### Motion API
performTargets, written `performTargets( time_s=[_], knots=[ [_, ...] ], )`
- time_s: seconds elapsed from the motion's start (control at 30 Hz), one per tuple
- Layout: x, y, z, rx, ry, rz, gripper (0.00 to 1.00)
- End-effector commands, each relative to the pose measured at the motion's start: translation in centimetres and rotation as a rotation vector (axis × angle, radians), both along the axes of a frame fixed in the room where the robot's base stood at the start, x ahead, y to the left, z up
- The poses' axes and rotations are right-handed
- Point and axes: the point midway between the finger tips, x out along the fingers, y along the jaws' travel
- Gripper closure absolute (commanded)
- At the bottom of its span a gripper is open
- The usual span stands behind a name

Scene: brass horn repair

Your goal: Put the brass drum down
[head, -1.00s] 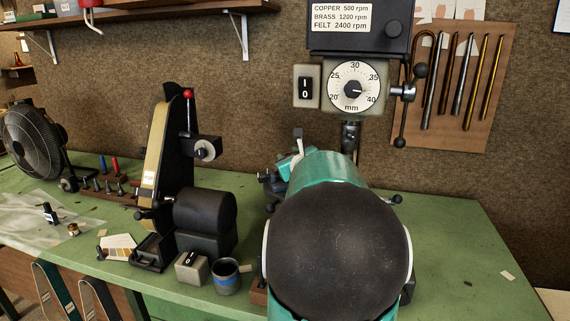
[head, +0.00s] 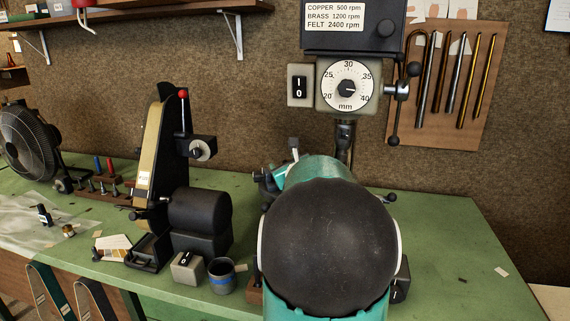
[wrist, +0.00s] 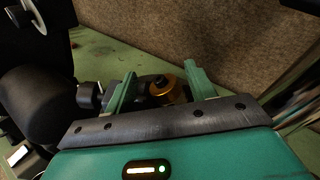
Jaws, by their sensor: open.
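In the wrist view, my gripper (wrist: 157,88) is open, with its two green fingers spread apart. A brass drum (wrist: 168,90), golden with a dark centre on top, shows between and beyond the fingers, low near the green bench. I cannot tell whether it touches either finger; its lower part is hidden behind the gripper body. In the head view my own arm covers the gripper and the drum.
The green bench (head: 470,250) carries a belt sander (head: 165,150), a switch box (head: 187,266) and a blue-banded mug (head: 222,275) left of my arm. A drill press (head: 348,85) stands behind. The bench's right side is mostly clear.

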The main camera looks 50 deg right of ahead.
Motion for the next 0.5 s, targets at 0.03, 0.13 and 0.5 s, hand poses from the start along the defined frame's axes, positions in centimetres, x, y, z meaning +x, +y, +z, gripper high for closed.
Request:
performTargets(
  time_s=[0.03, 0.13, 0.5],
  knots=[
    [-0.1, -0.1, -0.1, 0.001, 0.0, -0.001, 0.45],
    [-0.6, 0.5, 0.1, 0.0, 0.0, -0.001, 0.45],
    [-7.1, 4.3, 1.4, -0.001, -0.002, 0.0, 0.45]
  ],
)
